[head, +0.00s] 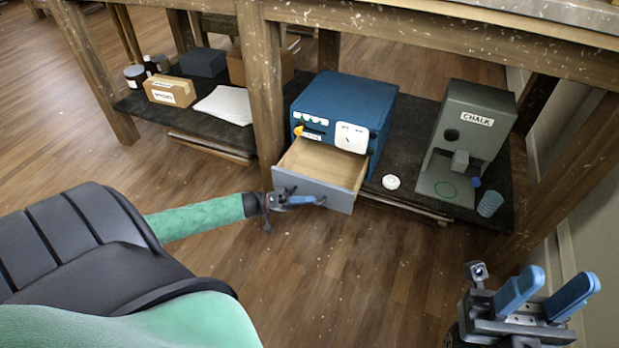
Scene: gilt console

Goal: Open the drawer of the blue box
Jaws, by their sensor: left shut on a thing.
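The blue box (355,96) stands on the dark lower shelf of the wooden table, with a row of small fittings and a white panel on its front. Its drawer (318,170) is pulled well out, showing a bare, empty wooden inside and a grey-blue front. My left gripper (318,200) is at the lower part of the drawer front, shut on the drawer's handle, which the fingers mostly hide. My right gripper (548,292) is at the lower right, open and empty, its blue fingers apart, well away from the box.
A grey chalk machine (480,125) stands right of the box, with a stack of light-blue discs (490,203) beside it. A small white round item (391,182) lies between. A cardboard box (170,90) and white cloth (226,104) lie left. Table legs (262,95) flank the shelf; the floor in front is clear.

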